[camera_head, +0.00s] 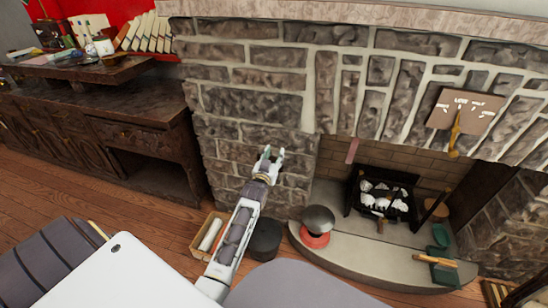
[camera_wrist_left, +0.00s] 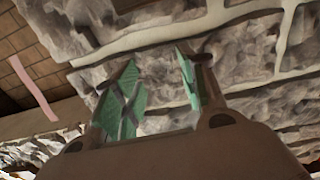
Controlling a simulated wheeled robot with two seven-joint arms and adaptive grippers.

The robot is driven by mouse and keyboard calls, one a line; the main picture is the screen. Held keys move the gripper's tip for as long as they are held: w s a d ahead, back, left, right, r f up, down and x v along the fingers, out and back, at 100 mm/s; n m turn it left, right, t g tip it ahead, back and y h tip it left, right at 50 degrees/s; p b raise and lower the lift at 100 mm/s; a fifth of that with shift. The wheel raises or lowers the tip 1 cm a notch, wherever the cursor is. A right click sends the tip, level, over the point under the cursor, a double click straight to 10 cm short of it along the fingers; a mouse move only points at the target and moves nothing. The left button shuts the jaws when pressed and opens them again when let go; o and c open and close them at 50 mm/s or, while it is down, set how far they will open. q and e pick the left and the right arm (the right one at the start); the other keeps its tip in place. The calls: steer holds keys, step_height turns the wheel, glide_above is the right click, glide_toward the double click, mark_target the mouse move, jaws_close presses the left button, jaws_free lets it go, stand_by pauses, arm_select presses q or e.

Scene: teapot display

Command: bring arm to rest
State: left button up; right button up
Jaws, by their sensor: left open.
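My left gripper (camera_head: 268,160) is raised in front of the stone fireplace wall, with its arm coming up from the bottom of the head view. Its two green-padded fingers stand apart in the left wrist view (camera_wrist_left: 158,90), with nothing between them. Stone and pale mortar fill the space behind the fingers. My right gripper does not show in either view.
A stone fireplace (camera_head: 250,105) stands ahead, with a grate (camera_head: 382,200) of white lumps. A wooden sideboard (camera_head: 100,140) stands at left. A box (camera_head: 207,236) and a dark round stool (camera_head: 265,240) stand below the arm.

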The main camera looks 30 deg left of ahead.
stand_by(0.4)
